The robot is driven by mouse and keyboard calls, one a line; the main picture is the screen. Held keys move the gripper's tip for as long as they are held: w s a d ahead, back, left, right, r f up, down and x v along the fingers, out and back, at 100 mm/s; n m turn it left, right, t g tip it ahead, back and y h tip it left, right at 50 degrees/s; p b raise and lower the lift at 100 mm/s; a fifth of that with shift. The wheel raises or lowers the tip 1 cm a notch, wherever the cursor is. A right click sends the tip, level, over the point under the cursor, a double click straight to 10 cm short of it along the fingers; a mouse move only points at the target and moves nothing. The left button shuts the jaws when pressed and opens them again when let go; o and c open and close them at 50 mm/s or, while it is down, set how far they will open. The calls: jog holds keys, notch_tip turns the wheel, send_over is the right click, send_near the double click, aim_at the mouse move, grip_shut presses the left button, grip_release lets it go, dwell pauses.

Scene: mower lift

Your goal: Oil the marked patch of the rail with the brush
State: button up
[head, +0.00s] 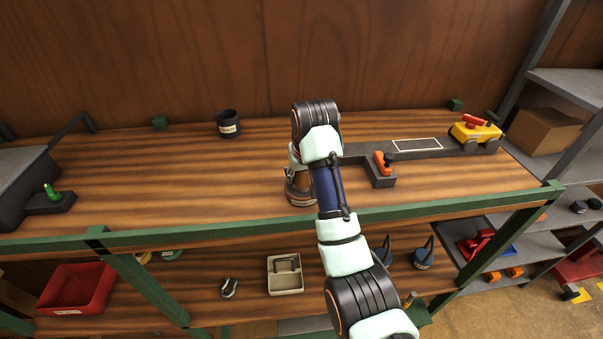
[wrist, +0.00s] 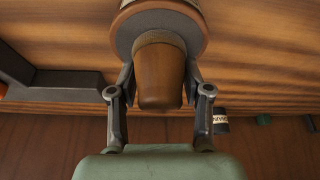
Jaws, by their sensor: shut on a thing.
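My gripper (wrist: 160,88) is shut on a brown tapered handle (wrist: 160,75), seen in the wrist view. The handle rises from a round grey top; I take it for the brush, but no bristles show. In the head view my gripper (head: 292,172) is partly hidden by my arm, just above a round, labelled brown-and-grey container (head: 300,198) near the bench's front edge. The grey rail (head: 365,151) runs along the bench to the right. Its marked patch (head: 417,145) is a pale-outlined rectangle, clear of my gripper.
An orange-handled clamp (head: 383,160) sits on a block in front of the rail. A yellow wheeled thing (head: 474,135) stands at the rail's right end. A black cup (head: 228,124) stands at the back. The bench top (head: 170,180) left of my arm is mostly clear.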

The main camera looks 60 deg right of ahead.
dwell(0.4)
jog(key=shift+r, duration=3.5)
